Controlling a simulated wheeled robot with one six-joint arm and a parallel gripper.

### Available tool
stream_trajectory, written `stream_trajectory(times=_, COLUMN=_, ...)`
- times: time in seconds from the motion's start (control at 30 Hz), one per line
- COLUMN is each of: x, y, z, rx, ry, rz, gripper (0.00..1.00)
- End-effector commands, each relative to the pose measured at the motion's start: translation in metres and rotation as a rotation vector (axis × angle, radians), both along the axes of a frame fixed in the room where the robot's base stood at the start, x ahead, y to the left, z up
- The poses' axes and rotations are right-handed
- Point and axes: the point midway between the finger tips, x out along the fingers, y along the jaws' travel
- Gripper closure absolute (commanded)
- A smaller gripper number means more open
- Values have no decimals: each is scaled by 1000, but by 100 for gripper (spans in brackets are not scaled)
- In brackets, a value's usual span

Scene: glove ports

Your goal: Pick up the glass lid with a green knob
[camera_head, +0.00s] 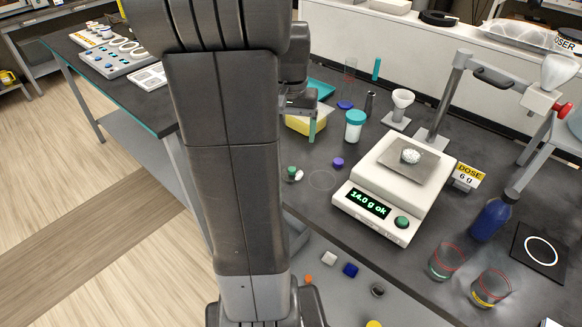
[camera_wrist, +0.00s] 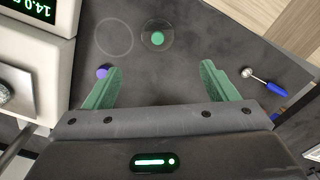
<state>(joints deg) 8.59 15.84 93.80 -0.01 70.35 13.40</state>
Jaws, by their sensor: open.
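The glass lid (camera_wrist: 146,42) lies flat on the dark bench, a clear disc with a round green knob (camera_wrist: 157,38) in its middle. In the wrist view it is beyond my fingertips, roughly centred between them, and apart from them. In the head view the green knob (camera_head: 291,170) shows just right of my arm, and the glass itself is hard to make out. My gripper (camera_wrist: 160,84) is open, its two green fingers spread with nothing between them. In the head view my gripper (camera_head: 312,128) is partly hidden behind my arm, farther back than the knob.
A marked ring (camera_wrist: 115,37) and a purple knob-like piece (camera_wrist: 102,72) are beside the lid. A scoop with a blue handle (camera_wrist: 277,89) lies to the right. The white scale (camera_head: 376,222) reads 14.0 g ok. A teal-capped jar (camera_head: 355,127) and yellow container (camera_head: 299,125) stand behind.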

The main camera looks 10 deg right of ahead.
Motion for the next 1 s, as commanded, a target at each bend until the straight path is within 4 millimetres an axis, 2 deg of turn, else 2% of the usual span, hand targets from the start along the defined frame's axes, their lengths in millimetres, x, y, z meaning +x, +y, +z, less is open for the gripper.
stream_trajectory(times=0.1, x=-1, y=0, z=-26, rx=1, ry=6, rz=0, gripper=20)
stream_trajectory(times=0.3, x=-1, y=0, z=-59, rx=1, ry=4, rz=0, gripper=20)
stream_trajectory(times=0.53, x=-3, y=0, z=-75, rx=1, ry=4, rz=0, gripper=20)
stream_trajectory(times=0.8, x=-7, y=-1, z=-113, rx=1, ry=4, rz=0, gripper=20)
stream_trajectory(times=1.0, x=-7, y=-1, z=-119, rx=0, ry=0, rz=0, gripper=20)
